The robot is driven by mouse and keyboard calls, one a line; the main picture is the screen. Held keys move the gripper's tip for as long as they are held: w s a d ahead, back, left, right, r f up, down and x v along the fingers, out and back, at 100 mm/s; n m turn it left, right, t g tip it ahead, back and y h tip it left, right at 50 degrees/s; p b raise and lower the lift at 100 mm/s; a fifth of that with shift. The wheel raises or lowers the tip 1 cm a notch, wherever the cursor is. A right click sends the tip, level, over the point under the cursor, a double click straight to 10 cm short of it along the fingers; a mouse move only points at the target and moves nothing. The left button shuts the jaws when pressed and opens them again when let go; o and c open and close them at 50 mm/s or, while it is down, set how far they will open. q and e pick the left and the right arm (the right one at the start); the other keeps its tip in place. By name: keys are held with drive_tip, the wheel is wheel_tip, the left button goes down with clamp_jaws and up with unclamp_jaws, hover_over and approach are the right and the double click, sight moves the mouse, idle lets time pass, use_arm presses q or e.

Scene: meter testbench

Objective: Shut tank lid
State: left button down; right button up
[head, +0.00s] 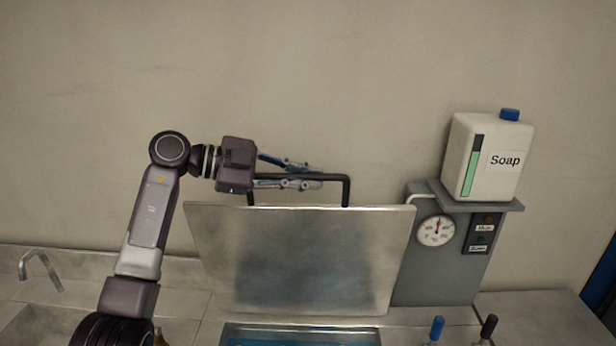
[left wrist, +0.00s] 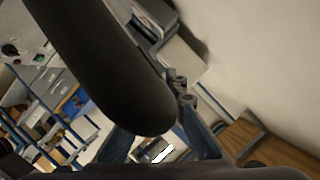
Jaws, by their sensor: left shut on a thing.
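The tank lid (head: 300,260) is a grey metal plate standing raised and tilted back at the rear of the tank (head: 300,326). The tank's open top and blue inside show at the bottom edge of the head view. A black bar handle (head: 347,190) is fixed along the lid's upper edge. My left gripper (head: 318,176) is shut on the handle from the left, with its fingers lying along it. In the left wrist view a large dark bar (left wrist: 105,60) fills the near part and hides much of the fingers. My right gripper is not in view.
A grey stand (head: 430,270) with a round gauge (head: 436,230) and a white soap container (head: 487,160) is right of the lid. Blue (head: 437,328) and black (head: 488,326) knobs stand at the front right. A tap (head: 40,262) is at the left.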

use_arm(q)
drive_tip(key=s+f+m+b, duration=0.1)
drive_tip(key=s+f+b, duration=0.3)
drive_tip(key=s, duration=0.5)
drive_tip(key=s+f+m+t+b, duration=0.1)
drive_tip(key=s+f+b, duration=0.4)
drive_tip(key=s, duration=0.4)
drive_tip(key=s+f+m+b, duration=0.1)
drive_tip(key=s+f+b, duration=0.3)
drive_tip(key=s, duration=0.5)
drive_tip(key=shift+s+f+t+h+b, duration=0.3)
drive_tip(key=shift+f+h+b, duration=0.1)
drive_tip(key=c, duration=2)
unclamp_jaws()
drive_tip(key=shift+o, duration=0.2)
drive_tip(key=v, duration=1.2)
